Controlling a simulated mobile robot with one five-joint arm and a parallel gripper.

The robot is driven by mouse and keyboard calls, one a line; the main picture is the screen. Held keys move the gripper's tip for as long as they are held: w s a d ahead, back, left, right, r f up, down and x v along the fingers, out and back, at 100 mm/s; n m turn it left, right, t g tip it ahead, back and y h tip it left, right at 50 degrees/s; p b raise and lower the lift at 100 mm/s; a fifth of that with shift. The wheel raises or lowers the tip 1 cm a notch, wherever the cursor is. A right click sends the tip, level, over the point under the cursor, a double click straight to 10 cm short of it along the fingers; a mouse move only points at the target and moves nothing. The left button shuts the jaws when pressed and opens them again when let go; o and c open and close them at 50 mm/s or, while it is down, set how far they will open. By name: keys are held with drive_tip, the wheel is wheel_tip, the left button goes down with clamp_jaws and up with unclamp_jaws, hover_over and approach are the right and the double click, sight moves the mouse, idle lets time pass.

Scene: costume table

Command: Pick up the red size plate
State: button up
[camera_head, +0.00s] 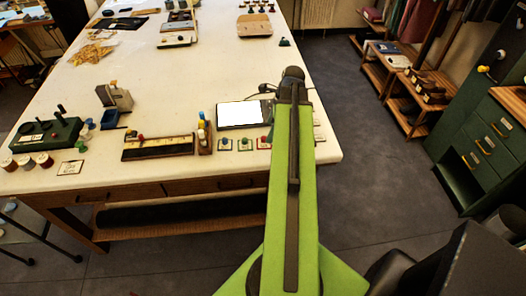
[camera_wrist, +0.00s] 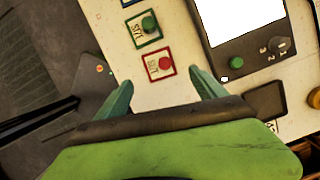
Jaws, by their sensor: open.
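The red size plate (camera_wrist: 159,66) is a small white card with a red border, lettering and a round red knob. It lies flat on the white table in the wrist view, just beyond my gripper (camera_wrist: 162,79). My gripper is open and empty, its two teal fingers apart to the left and right of the plate's near side. I cannot tell its height above the plate. My gripper's fingers are hidden there.
A green-bordered plate (camera_wrist: 143,27) lies close beyond the red one. A blue-knobbed plate (camera_head: 224,144) is further left. A device with a white screen (camera_head: 239,114) stands just behind the plates. A ruler board (camera_head: 158,147) lies left. The table's front edge is close.

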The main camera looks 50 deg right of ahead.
sight(264, 142)
drive_tip(key=shift+w+a+f, duration=0.1)
drive_tip(key=shift+f, duration=0.6)
drive_tip(key=shift+r, duration=0.1)
drive_tip(key=b+x, duration=0.5)
drive_tip(key=shift+w, duration=0.2)
drive_tip(key=c, duration=1.4)
drive_tip(key=shift+r, duration=0.1)
